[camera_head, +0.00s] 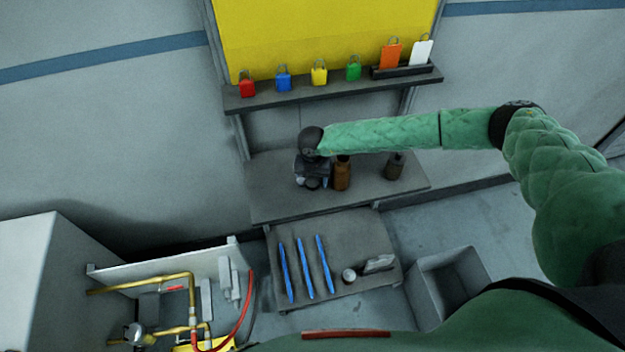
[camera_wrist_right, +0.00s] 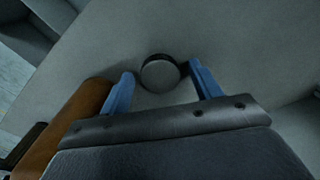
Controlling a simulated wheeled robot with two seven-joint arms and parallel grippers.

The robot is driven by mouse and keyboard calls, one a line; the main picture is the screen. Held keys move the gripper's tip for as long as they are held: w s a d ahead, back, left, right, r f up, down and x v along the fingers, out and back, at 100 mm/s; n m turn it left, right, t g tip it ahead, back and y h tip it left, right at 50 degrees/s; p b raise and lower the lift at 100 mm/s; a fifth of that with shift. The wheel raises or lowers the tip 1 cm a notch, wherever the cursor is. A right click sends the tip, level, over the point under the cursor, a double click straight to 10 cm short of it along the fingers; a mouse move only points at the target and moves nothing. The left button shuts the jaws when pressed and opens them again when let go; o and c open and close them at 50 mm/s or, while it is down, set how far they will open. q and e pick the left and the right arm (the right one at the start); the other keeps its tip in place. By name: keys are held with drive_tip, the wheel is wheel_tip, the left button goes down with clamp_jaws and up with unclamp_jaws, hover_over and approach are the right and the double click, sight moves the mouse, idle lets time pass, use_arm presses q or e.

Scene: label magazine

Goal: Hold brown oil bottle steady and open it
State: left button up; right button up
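The brown oil bottle (camera_head: 342,176) stands upright on the grey middle shelf (camera_head: 270,208), just right of my right gripper (camera_head: 313,184) in the head view. Its brown side (camera_wrist_right: 72,128) also shows at the left of the right wrist view, outside the fingers. My right gripper's blue fingers (camera_wrist_right: 162,84) are open. A round grey-topped thing with a dark rim (camera_wrist_right: 160,74) lies between and just beyond the fingertips, with a gap visible on both sides. The gripper partly hides this spot in the head view. My left gripper is not in view.
A dark bottle (camera_head: 394,168) stands farther right on the shelf. Coloured padlocks (camera_head: 319,74) line the upper shelf. Blue sticks (camera_head: 304,268) lie on the lower table (camera_head: 345,293). A grey bin (camera_head: 425,290) stands right of it; yellow pipes (camera_head: 150,284) are at the lower left.

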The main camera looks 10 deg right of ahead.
sight(312, 182)
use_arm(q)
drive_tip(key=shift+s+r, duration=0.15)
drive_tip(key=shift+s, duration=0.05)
use_arm(e)
drive_tip(key=shift+r, duration=0.2)
drive_tip(key=shift+w+r, duration=0.1)
drive_tip(key=shift+r, duration=0.2)
wheel_tip(312, 182, up, 5)
drive_tip(key=b, duration=0.2)
drive_tip(key=shift+r+b, duration=0.2)
drive_tip(key=shift+b, duration=0.2)
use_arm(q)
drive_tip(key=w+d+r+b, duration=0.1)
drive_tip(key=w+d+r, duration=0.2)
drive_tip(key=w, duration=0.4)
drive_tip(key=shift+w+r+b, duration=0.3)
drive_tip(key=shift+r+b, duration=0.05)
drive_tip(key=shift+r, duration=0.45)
use_arm(e)
drive_tip(key=shift+r, duration=2.9)
